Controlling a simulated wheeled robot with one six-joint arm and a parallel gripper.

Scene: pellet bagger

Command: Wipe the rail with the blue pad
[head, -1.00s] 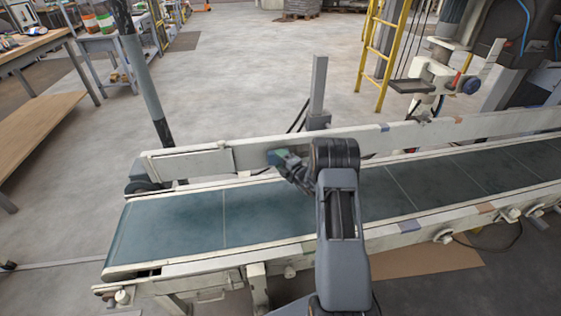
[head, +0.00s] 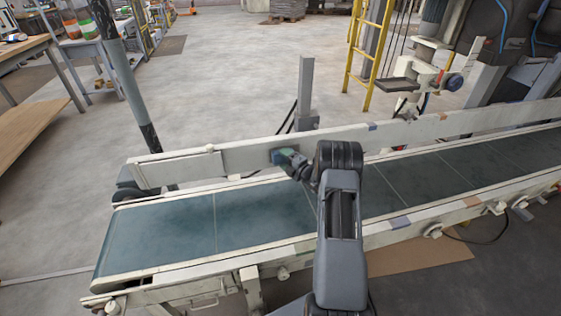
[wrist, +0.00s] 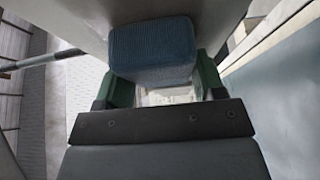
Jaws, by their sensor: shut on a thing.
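The rail (head: 240,160) is the long cream side beam along the far edge of the conveyor; its pale face also fills the top of the wrist view (wrist: 230,18). My gripper (head: 292,162) is at the inner face of this rail, left of the grey post. In the wrist view my gripper's green fingers (wrist: 160,92) are shut on the blue pad (wrist: 152,50), a ribbed block. The pad is up against the rail face or very close to it; I cannot tell how firmly it touches.
The teal conveyor belt (head: 258,215) runs below my arm. A near side beam (head: 200,268) borders it in front. A grey post (head: 306,95) and a dark pole (head: 125,80) stand behind the far rail. A machine with a small shelf (head: 398,84) stands at the right.

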